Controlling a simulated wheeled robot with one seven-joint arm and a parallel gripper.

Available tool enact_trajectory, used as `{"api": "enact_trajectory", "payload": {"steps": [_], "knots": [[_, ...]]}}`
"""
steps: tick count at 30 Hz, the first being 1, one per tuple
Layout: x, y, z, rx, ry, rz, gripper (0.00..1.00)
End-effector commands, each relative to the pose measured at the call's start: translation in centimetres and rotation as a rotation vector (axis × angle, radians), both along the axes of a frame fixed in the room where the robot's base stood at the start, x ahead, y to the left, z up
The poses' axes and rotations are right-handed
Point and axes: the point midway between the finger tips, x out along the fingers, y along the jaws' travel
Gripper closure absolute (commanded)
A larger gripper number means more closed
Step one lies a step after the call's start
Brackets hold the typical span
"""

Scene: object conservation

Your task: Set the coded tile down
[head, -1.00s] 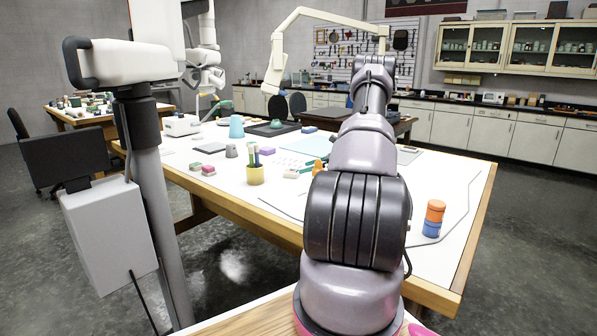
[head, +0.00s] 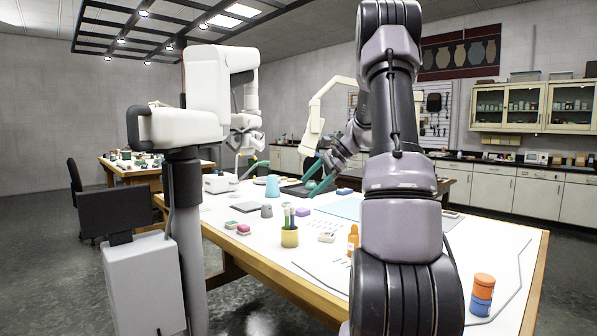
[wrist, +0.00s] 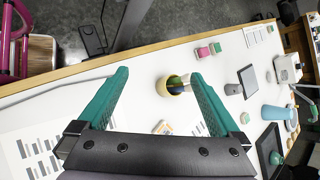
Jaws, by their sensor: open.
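My gripper (wrist: 159,74) is open, with its two teal fingers spread and nothing visible between their tips. In the head view my gripper (head: 318,180) hangs above the white worktable (head: 215,224), on the far side of my raised arm. I cannot pick out a tile with a clear code in either view. A small pale block (head: 327,237) lies on the table near the pencil cup, and a similar small piece shows beyond the palm in the wrist view (wrist: 164,127). I cannot tell whether either is the coded tile.
A yellow pencil cup (head: 290,237), an orange bottle (head: 353,240) and stacked orange and blue jars (head: 482,294) stand on the table. A white stand rises at left.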

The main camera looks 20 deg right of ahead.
Motion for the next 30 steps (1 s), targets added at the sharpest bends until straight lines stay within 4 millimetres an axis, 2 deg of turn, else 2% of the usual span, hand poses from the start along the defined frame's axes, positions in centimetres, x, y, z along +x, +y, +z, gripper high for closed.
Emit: {"api": "enact_trajectory", "payload": {"steps": [1, 3, 9, 12, 18, 21, 25, 30], "knots": [[-1.6, 2.5, 2.1, -0.068, -0.031, 0.064, 0.00], [-3.8, 5.3, 4.1, -0.157, -0.068, 0.144, 0.00], [-11.2, 11.7, 8.3, -0.405, -0.193, 0.369, 0.00], [-15.3, 14.1, 9.6, -0.524, -0.267, 0.476, 0.00], [-23.1, 17.2, 10.7, -0.753, -0.430, 0.673, 0.00], [-26.1, 17.9, 10.6, -0.846, -0.506, 0.748, 0.00], [-28.6, 18.2, 10.3, -0.928, -0.574, 0.810, 0.00], [-29.7, 18.3, 10.0, -0.970, -0.608, 0.842, 0.00]]}}
